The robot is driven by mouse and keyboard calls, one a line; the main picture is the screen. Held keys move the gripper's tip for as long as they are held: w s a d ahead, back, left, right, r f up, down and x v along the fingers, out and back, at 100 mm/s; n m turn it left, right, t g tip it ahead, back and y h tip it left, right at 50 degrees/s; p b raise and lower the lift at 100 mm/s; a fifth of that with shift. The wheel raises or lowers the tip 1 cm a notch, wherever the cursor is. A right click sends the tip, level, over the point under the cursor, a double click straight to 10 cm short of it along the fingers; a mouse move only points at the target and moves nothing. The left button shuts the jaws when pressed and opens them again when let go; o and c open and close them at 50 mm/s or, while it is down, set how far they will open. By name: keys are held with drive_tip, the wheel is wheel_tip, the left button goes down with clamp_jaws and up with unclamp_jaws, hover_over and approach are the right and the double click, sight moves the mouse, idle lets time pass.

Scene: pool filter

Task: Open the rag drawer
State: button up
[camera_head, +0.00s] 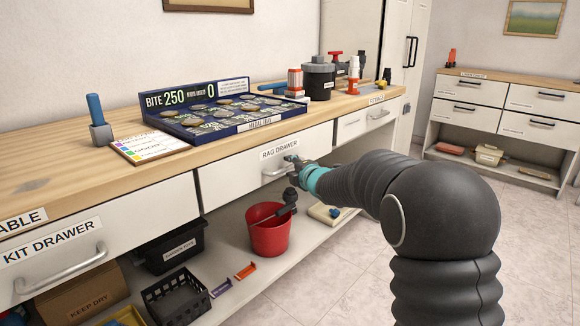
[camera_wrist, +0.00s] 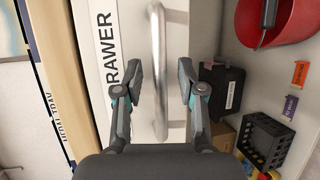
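The rag drawer (camera_head: 228,172) is a white drawer front under the wooden counter, labelled RAG DRAWER, and it looks closed. It fills the middle of the wrist view (camera_wrist: 122,15), with its label beside the bar handle (camera_wrist: 157,30). In the head view the handle (camera_head: 268,172) is partly hidden by my gripper (camera_head: 291,168). In the wrist view my gripper (camera_wrist: 160,66) is open, with one finger on each side of the handle. Gaps show between both fingers and the bar. I cannot tell how deep the fingertips reach around it.
The counter (camera_head: 50,165) carries a blue board of round pieces (camera_head: 225,112), a card and bottles. The kit drawer (camera_head: 60,255) is at left. A red bucket (camera_head: 268,235) and black crate (camera_head: 172,300) sit on the shelf below. Floor is clear at right.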

drive_tip(key=shift+w+a, duration=0.2)
drive_tip(key=shift+w, duration=0.2)
clamp_jaws()
